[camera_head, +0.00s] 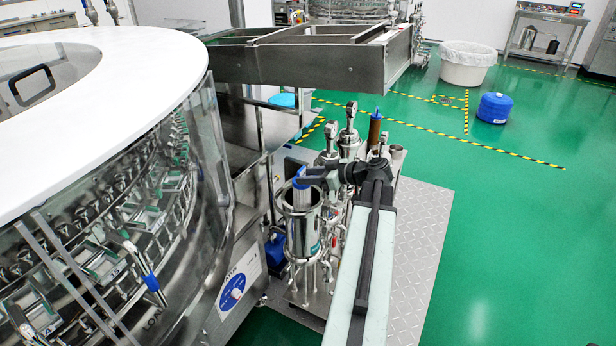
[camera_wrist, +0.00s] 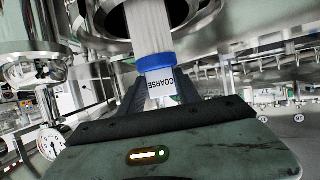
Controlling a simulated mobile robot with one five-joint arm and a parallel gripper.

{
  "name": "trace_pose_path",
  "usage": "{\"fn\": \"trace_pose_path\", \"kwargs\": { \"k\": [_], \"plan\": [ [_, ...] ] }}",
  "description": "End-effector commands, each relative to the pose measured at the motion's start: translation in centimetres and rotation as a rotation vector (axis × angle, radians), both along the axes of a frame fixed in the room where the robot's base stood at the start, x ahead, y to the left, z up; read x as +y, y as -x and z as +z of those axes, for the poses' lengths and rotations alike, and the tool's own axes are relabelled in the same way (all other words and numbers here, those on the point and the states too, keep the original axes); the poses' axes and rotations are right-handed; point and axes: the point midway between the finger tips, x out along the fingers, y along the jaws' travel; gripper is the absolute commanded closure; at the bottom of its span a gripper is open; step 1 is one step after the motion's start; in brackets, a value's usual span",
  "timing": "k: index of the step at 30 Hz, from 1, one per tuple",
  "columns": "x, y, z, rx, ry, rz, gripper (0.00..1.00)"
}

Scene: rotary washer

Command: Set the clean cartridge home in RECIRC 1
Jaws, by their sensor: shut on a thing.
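My gripper (camera_head: 306,178) is shut on the clean cartridge, at its blue end cap (camera_wrist: 152,70) with a white label reading COARSE upside down in the wrist view. Its pale ribbed body (camera_wrist: 148,28) runs away from the jaws to a dark round mouth. In the head view the cartridge (camera_head: 301,199) stands about upright in the mouth of an open steel housing (camera_head: 300,230), its blue top above the rim. How deep it sits is hidden. No RECIRC 1 marking is legible.
Closed steel housings (camera_head: 349,140) stand just behind. A brown cartridge (camera_head: 374,132) with a blue top stands to their right. The round washer (camera_head: 120,190) is at left. A pressure gauge (camera_wrist: 51,143) shows in the wrist view. Green floor at right is mostly clear.

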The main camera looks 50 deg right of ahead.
Motion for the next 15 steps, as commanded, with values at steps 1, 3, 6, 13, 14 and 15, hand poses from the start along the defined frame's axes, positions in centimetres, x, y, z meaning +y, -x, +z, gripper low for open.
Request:
{"fn": "trace_pose_path", "kwargs": {
  "k": [1,3,6,13,14,15],
  "plan": [
    [0.0,0.0,-0.9,-0.001,0.0,0.0,1.0],
    [0.0,0.0,-1.6,-0.001,0.0,0.0,1.0],
    [0.0,0.0,-2.5,-0.001,-0.001,0.001,1.0],
    [0.1,-0.1,-4.6,-0.001,-0.001,0.001,1.0],
    [0.1,-0.1,-4.9,-0.001,-0.001,0.001,1.0],
    [0.1,-0.1,-5.3,-0.001,-0.001,0.001,1.0]
  ]
}}
